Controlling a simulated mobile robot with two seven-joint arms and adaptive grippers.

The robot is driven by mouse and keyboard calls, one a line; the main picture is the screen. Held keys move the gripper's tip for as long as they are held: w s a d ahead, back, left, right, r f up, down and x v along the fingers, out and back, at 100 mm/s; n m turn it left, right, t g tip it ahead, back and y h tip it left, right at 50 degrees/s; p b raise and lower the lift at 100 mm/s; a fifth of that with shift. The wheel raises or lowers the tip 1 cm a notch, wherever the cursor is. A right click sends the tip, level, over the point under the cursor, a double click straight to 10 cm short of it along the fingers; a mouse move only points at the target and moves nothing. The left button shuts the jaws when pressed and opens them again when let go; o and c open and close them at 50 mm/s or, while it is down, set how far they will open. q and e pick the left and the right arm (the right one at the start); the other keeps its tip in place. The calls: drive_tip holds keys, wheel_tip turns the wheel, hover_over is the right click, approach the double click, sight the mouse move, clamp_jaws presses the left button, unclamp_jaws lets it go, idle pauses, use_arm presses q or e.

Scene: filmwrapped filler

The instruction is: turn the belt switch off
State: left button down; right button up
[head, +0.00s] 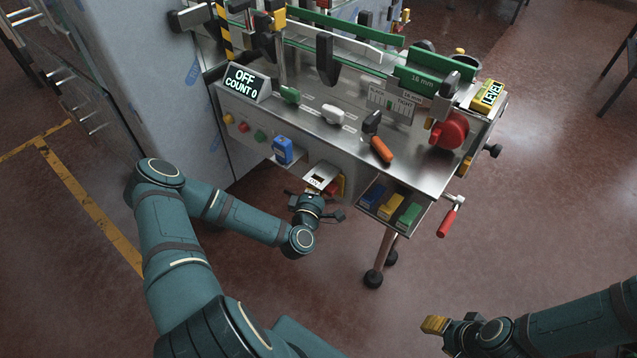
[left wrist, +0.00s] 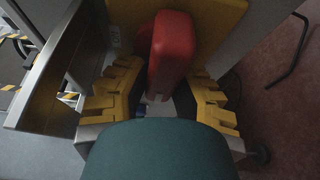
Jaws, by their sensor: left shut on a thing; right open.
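The belt switch appears to be the red handle (left wrist: 171,52) on a yellow plate (left wrist: 221,25) in the left wrist view. The red and yellow parts also show partly in the head view, where the red handle (head: 334,187) sits under the machine's front edge. My left gripper (left wrist: 160,92) has its yellow fingers on both sides of the red handle, shut on it. In the head view my left gripper (head: 318,196) is at the switch, its fingertips mostly hidden. My right gripper (head: 436,325) is open and empty, low at the bottom right, away from the machine.
A display (head: 244,83) on the machine reads OFF, COUNT 0. A blue box (head: 283,150) hangs left of the switch, and a tray (head: 421,222) with coloured blocks is to its right. A red crank handle (head: 447,223) sticks out at the right. Floor in front is open.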

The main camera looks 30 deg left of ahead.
use_arm(q)
drive_tip(key=c, duration=0.8)
unclamp_jaws()
drive_tip(key=shift+w, duration=0.1)
drive_tip(key=v, duration=1.2)
drive_tip(key=shift+r, duration=0.1)
drive_tip(key=shift+d, duration=0.1)
